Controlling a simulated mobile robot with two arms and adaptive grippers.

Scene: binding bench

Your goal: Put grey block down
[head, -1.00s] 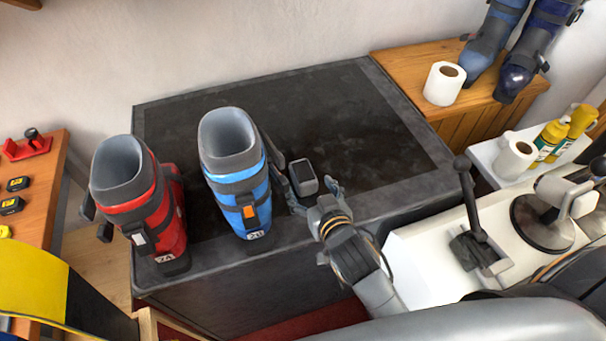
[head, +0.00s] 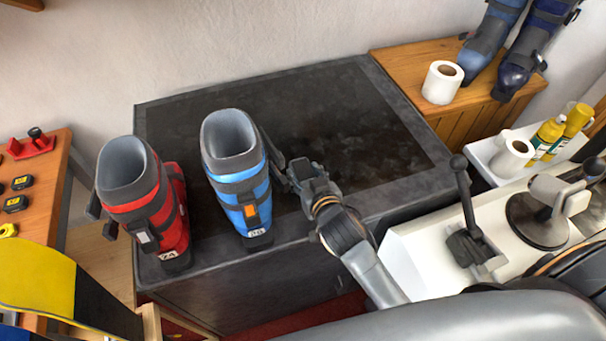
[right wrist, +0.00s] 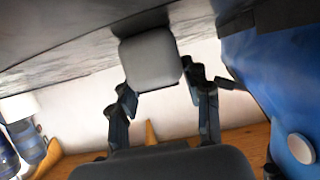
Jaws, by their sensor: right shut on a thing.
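The grey block (right wrist: 152,60) is held between the fingertips of my right gripper (right wrist: 155,82) in the right wrist view. In the head view my right gripper (head: 300,177) is over the dark bench top (head: 330,120), close to the right side of the blue boot (head: 238,175). The hand hides the block there. In the wrist view the block is near the dark surface, but I cannot tell whether it touches. The blue boot (right wrist: 270,95) stands close by at the right of that view. My left gripper is out of view.
A red boot (head: 145,200) stands left of the blue one. The bench top is clear behind and to the right of my gripper. A paper roll (head: 441,84) and more boots (head: 500,60) are on a wooden cabinet. A black lever (head: 467,205) stands at the right.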

